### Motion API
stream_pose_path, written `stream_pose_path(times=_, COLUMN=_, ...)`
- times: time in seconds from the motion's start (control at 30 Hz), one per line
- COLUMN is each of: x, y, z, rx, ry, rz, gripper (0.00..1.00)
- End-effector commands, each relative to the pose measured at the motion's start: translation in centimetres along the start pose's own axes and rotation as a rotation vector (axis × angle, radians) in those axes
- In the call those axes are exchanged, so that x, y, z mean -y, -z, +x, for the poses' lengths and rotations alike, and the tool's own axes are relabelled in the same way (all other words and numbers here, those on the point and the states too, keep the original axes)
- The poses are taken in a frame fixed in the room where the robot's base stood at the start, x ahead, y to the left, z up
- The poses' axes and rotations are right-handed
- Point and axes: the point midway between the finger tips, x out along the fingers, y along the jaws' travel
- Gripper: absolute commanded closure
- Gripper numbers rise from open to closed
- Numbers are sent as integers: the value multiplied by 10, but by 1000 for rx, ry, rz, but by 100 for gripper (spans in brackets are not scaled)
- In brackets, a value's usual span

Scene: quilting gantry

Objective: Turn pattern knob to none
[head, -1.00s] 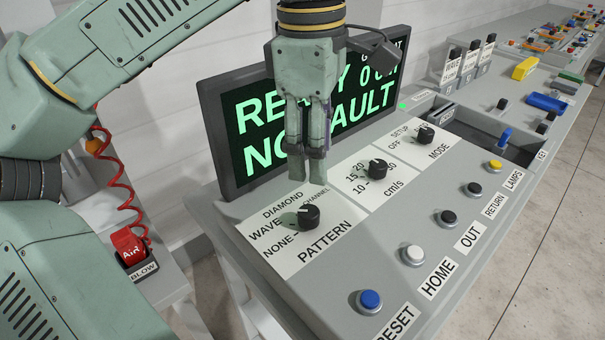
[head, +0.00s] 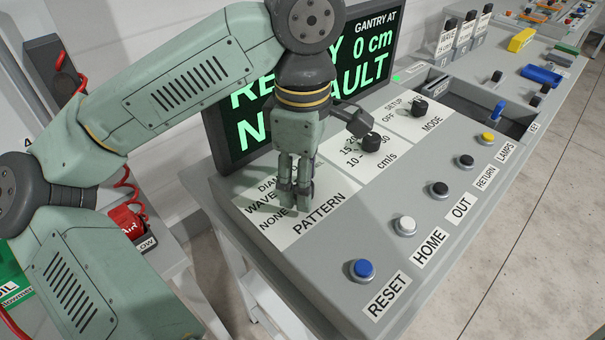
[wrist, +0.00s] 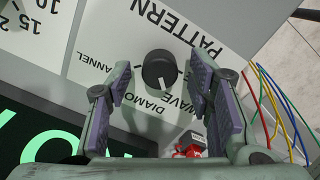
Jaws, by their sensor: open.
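The black PATTERN knob (wrist: 160,70) sits between the two purple-padded fingers of my gripper (wrist: 161,80) in the wrist view. There is a gap on each side, so the fingers are open and not closed on it. Its white pointer line faces down in that view, toward the DIAMOND and WAVE lettering; I cannot tell exactly which mark it meets. The NONE label (head: 272,220) shows left of my gripper (head: 294,204) in the head view. The knob itself is hidden behind the fingers there. The fingers point down over the white pattern plate (head: 325,203).
The cm/s knob (head: 370,142) and the MODE knob (head: 419,107) stand farther along the panel. A row of push buttons, including the blue RESET button (head: 362,269), runs along the front. The display (head: 230,125) rises close behind my gripper.

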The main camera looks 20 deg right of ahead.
Motion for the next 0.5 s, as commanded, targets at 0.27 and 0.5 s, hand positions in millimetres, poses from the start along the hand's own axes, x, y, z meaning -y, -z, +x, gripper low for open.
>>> stream_pose_path(times=0.27, x=0, y=0, z=0, rx=0, ry=0, rz=0, gripper=61)
stream_pose_path(times=0.5, x=0, y=0, z=0, rx=1, ry=0, rz=0, gripper=77)
